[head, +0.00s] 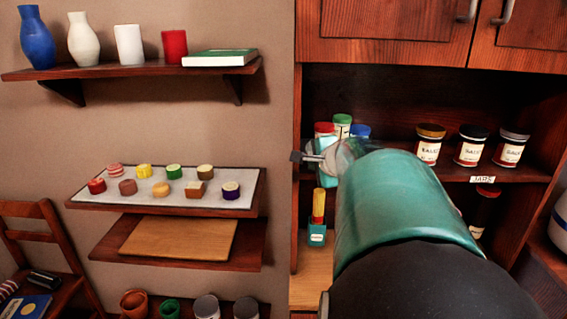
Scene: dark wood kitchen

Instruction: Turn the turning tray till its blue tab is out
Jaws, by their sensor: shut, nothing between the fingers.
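My gripper (302,156) is shut and empty. It points left at the front left edge of the cabinet's middle shelf, with its dark fingertips by the side post. Jars with a red lid (324,128), a green lid (343,119) and a blue lid (360,131) stand close together just behind it. My gripper and teal arm cover the lower parts of these jars and whatever they stand on. I cannot make out the turning tray or its blue tab. I cannot tell whether my fingertips touch anything.
Several labelled jars (429,146) stand further right on the same shelf (512,173). A teal bottle with a yellow cap (317,236) stands below. Closed cabinet doors (395,30) hang above. At left, a wall shelf (130,70) and a white tray (125,186) hold small things.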

